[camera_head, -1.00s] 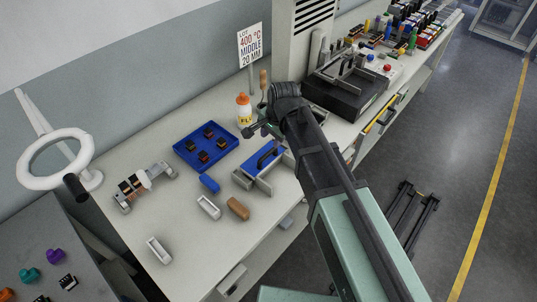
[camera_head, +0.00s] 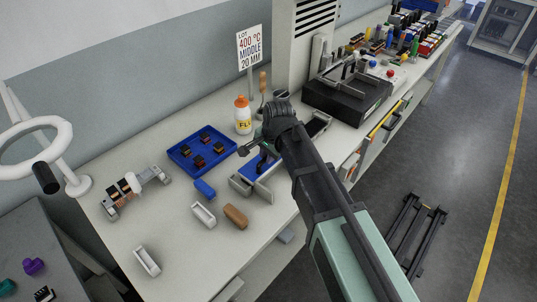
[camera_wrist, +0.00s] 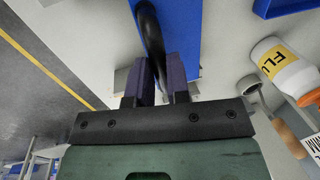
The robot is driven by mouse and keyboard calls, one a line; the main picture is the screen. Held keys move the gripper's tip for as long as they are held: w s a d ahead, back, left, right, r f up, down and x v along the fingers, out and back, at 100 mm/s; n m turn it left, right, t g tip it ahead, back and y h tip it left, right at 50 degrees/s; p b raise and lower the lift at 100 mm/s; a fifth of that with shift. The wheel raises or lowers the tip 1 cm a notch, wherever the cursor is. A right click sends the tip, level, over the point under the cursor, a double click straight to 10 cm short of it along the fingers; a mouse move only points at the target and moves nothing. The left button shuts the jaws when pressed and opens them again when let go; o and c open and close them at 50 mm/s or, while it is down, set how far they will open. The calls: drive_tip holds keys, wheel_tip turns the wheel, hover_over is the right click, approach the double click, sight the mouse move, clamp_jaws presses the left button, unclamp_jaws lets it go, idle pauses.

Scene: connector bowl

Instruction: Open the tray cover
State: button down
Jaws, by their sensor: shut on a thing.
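The tray cover (camera_head: 262,167) is a blue plate with a dark arched handle, on the right part of the bench. It sits by a grey metal tray (camera_head: 241,186), and my arm partly hides it. In the wrist view the cover (camera_wrist: 182,30) fills the top middle, and its black handle (camera_wrist: 149,28) runs down between the fingers. My gripper (camera_wrist: 160,65) is shut on this handle. In the head view my gripper (camera_head: 251,146) is at the far side of the cover. I cannot tell whether the cover is lifted.
A blue tray (camera_head: 183,164) with several dark parts lies to the left. A white bottle (camera_head: 243,115) with an orange cap stands close behind my gripper. A blue block (camera_head: 204,188), a white holder (camera_head: 203,214) and a brown block (camera_head: 236,216) lie in front. A black machine (camera_head: 345,100) stands to the right.

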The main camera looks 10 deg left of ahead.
drive_tip(key=s+d, duration=0.4)
drive_tip(key=d, duration=0.2)
drive_tip(key=shift+d, duration=0.1)
drive_tip(key=c, duration=1.1)
unclamp_jaws()
wheel_tip(320, 180, up, 11)
drive_tip(key=s+d+p, duration=0.1)
drive_tip(key=p, duration=0.9)
drive_tip(key=shift+d+f+p, duration=0.15)
drive_tip(key=shift+d+p, duration=0.15)
drive_tip(key=shift+d, duration=0.1)
